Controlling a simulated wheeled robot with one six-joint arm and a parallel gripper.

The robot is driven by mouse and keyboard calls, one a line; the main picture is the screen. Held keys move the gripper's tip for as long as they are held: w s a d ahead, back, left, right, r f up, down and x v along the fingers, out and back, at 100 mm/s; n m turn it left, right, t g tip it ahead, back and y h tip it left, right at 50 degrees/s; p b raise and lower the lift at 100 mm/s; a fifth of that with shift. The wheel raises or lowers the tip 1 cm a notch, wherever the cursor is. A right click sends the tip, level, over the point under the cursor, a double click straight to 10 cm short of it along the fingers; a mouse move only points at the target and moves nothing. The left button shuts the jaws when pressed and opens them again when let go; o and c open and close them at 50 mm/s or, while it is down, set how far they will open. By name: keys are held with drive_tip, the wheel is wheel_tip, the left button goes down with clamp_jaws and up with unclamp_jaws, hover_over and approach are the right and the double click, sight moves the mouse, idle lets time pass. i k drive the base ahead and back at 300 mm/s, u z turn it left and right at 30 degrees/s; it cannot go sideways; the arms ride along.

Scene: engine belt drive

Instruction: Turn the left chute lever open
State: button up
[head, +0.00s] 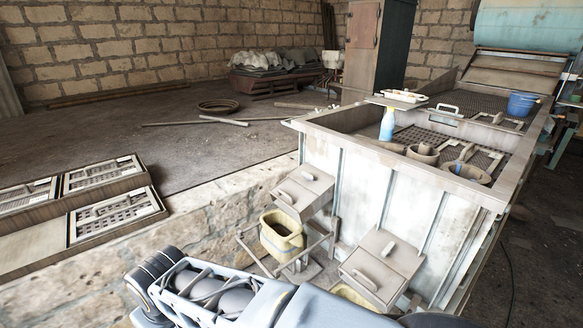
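The left chute (303,193) is a pale, boxy, sloping housing on the front wall of the large machine (365,190). It has a small handle-like bar on its top face and another on its lower front face. I cannot tell which of these is the lever, or whether the chute is open. The right chute (383,266) looks alike and sits nearer, to the right. A yellow bucket (281,240) stands below the left chute. My arm crosses the bottom of the view, left of and nearer than the chutes. I cannot make out my gripper's fingers.
A low stand with wooden bars (298,266) surrounds the yellow bucket. Another yellow container (350,294) is partly hidden under the right chute. A blue-white bottle (387,124), bowls and a blue bucket (521,104) sit on the machine's top. A stone ledge (215,215) runs left.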

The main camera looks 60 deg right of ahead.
sight(309, 177)
drive_tip(key=z, duration=0.55)
drive_tip(key=i, duration=1.05)
drive_tip(key=z, duration=1.5)
drive_tip(key=i, duration=0.6)
drive_tip(key=z, duration=0.45)
